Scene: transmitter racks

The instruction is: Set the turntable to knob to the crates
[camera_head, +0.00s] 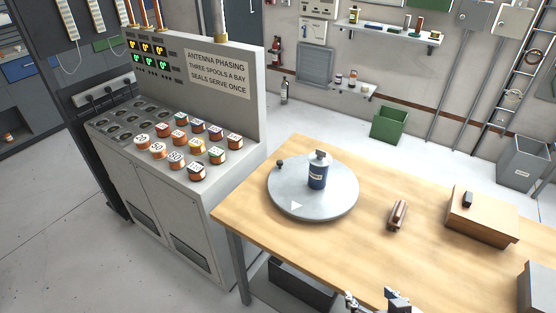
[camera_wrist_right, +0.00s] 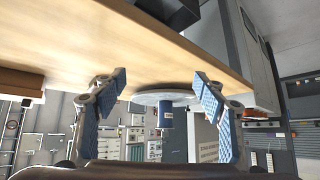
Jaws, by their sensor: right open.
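The turntable (camera_head: 335,200) is a round grey disc on the wooden table, with a white triangle marked near its front edge. Its small dark knob (camera_head: 280,163) stands at the disc's far left edge. A blue can with a grey cap (camera_head: 318,176) stands upright near the middle of the disc. My right gripper (camera_head: 378,300) shows at the bottom edge, in front of the turntable and apart from it. In the right wrist view its open, empty fingers (camera_wrist_right: 160,84) frame the turntable (camera_wrist_right: 150,98) and can (camera_wrist_right: 165,118) beyond, upside down. My left gripper is out of view.
The table (camera_head: 350,245) also holds a brown roll-like object (camera_head: 398,215), a brown box (camera_head: 482,220) and a grey box (camera_head: 538,290). A green crate (camera_head: 388,125) and a grey bin (camera_head: 522,163) stand on the floor behind. A console (camera_head: 170,200) with spools stands left.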

